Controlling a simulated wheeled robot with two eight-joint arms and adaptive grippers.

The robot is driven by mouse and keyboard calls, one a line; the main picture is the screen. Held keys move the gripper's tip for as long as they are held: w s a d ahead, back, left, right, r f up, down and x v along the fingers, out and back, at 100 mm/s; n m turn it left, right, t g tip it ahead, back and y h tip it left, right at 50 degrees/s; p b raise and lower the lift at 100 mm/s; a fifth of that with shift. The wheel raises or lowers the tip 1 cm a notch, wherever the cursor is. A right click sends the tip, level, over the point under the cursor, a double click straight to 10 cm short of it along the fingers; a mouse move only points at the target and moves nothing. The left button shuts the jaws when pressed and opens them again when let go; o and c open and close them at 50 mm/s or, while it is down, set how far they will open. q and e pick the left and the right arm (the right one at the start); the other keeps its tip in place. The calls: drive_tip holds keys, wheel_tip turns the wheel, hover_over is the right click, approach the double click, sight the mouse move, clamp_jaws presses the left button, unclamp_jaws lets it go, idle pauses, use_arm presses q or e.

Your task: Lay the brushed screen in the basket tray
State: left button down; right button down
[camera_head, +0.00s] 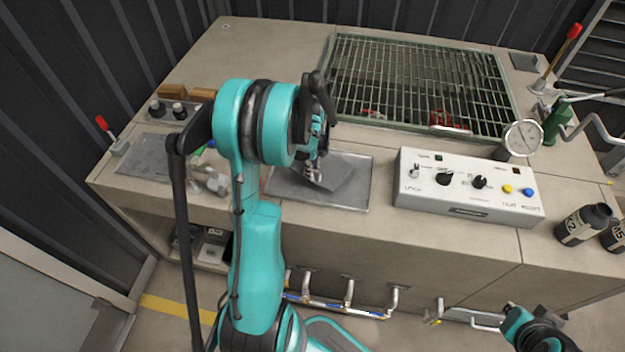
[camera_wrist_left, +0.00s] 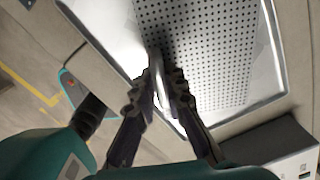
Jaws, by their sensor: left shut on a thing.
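The screen (camera_head: 335,174) is a thin grey plate held low over a shallow grey metal tray (camera_head: 360,200) at the front middle of the bench. I cannot tell whether the screen touches the tray floor. My right gripper (camera_head: 535,330) is low at the bottom right, away from the tray; its fingers are unclear.
A white control box (camera_head: 468,187) stands right of the tray. A green-framed grating (camera_head: 420,80) lies behind it. Another flat grey plate (camera_head: 145,155) and small fittings lie at the left.

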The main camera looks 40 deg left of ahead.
use_arm(q)
wheel_tip(320, 180, down, 4)
drive_tip(key=shift+f+b, duration=0.1)
drive_tip(key=shift+b, duration=0.65)
drive_tip(key=c, duration=1.6)
unclamp_jaws()
